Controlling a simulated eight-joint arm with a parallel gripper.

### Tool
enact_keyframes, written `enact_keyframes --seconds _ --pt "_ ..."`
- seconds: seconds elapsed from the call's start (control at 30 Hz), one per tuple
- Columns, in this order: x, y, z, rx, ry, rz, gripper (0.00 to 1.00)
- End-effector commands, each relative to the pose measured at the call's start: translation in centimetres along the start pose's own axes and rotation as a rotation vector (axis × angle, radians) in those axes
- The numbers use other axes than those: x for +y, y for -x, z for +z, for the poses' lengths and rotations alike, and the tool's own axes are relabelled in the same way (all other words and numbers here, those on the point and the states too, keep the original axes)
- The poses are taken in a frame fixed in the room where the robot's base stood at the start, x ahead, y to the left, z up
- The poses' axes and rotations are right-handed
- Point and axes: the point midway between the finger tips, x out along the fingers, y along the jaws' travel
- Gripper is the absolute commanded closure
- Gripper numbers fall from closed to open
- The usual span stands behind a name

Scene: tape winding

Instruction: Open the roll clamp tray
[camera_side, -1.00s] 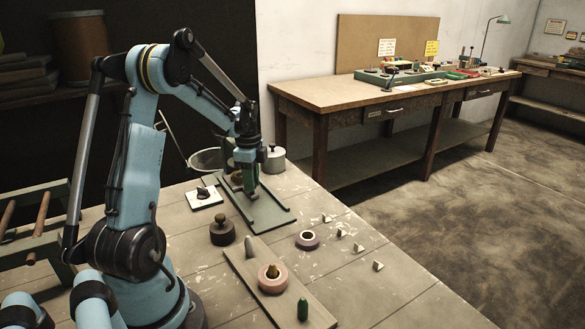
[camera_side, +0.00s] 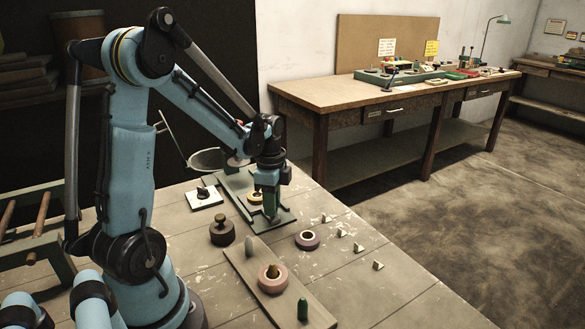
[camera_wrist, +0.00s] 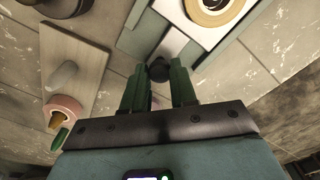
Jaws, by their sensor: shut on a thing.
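The roll clamp tray (camera_wrist: 172,42) is a pale slide on a long green base (camera_side: 287,219) with raised rails. A cream tape roll (camera_side: 255,197) lies on it behind my gripper, and it also shows at the top of the wrist view (camera_wrist: 232,17). My gripper (camera_side: 270,216) points down near the front end of the base. In the wrist view its green fingers (camera_wrist: 158,78) are closed around a dark round knob (camera_wrist: 159,69) at the tray's front end. The fingertips partly hide the knob.
A board (camera_side: 246,279) with a pink tape roll (camera_side: 272,278) and a green peg (camera_side: 302,309) lies in front. A purple roll (camera_side: 307,240) lies right of it. A dark knobbed weight (camera_side: 222,233) and a white plate (camera_side: 204,197) stand left of the base.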

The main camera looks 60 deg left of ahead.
Motion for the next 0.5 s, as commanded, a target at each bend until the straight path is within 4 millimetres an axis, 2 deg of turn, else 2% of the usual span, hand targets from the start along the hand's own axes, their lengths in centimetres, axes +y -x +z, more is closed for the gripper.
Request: enact_keyframes --seconds 0.03,0.07,0.2,0.23,0.5 --pt "-0.05 0.04 -0.05 0.003 0.001 0.000 1.00" --pt "-0.06 0.04 -0.04 0.003 0.001 0.000 0.72" --pt "-0.06 0.03 -0.01 0.002 0.001 0.000 0.50" --pt "-0.06 0.03 -0.01 0.002 0.001 0.000 0.47" --pt "-0.05 0.06 0.02 0.001 0.001 0.000 0.47"
